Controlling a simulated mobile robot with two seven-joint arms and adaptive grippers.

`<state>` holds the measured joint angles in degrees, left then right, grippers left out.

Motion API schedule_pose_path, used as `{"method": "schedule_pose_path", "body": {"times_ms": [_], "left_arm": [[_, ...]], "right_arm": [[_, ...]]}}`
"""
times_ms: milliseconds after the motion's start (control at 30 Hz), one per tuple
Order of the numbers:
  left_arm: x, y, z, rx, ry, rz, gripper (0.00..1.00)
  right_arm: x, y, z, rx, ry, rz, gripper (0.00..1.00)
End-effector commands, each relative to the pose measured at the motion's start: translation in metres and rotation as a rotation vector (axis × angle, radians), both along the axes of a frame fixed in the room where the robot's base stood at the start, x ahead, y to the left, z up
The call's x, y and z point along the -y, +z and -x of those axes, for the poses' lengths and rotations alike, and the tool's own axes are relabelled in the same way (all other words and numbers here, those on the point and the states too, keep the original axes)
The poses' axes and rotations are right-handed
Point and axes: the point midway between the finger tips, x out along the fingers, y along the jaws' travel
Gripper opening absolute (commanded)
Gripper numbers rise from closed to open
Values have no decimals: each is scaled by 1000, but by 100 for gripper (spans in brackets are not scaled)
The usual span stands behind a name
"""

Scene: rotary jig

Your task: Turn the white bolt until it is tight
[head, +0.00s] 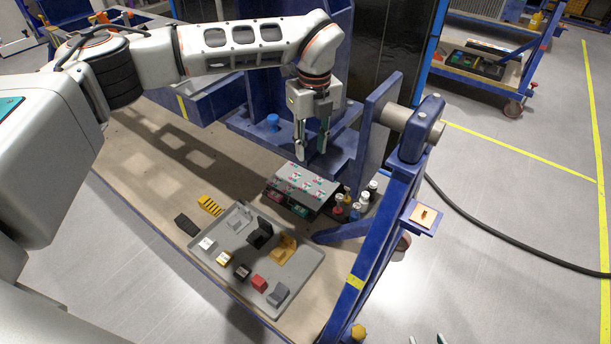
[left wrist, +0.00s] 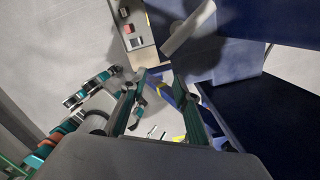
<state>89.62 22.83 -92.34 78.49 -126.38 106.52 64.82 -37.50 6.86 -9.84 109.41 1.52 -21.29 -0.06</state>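Several small upright bolt-like pieces with white, red and dark parts stand in a cluster beside the grey panel (head: 303,186). A white-topped one (head: 366,196) is at the cluster's right; I cannot tell for sure that it is the white bolt, nor how tight it is. My left gripper (head: 313,154) points down above the panel, left of and higher than the cluster. Its fingers are apart and empty, as the left wrist view (left wrist: 157,88) also shows.
The blue jig frame (head: 372,255) with its upright plate (head: 375,130) stands right of the gripper. A grey tray (head: 235,240) of small coloured blocks lies on the brown table in front. A blue knob (head: 272,121) is behind left. A black cable crosses the floor at right.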

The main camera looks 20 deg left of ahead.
Motion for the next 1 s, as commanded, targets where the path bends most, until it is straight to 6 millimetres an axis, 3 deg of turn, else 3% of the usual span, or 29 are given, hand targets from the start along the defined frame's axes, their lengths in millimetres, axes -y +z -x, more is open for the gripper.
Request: {"method": "schedule_pose_path", "body": {"times_ms": [100, 400, 700, 1000], "left_arm": [[2, -18, 14, -88, 21, 94, 31], [14, -41, 41, -274, 83, 351, 31], [21, -46, 51, -372, 141, 534, 31], [22, -44, 52, -387, 153, 570, 31]], "right_arm": [[0, -4, 0, -1, 0, 0, 40], [0, -12, 1, -3, 0, 0, 40], [0, -17, 2, -5, 0, 0, 40], [0, -17, 2, -4, 0, 0, 40]]}}
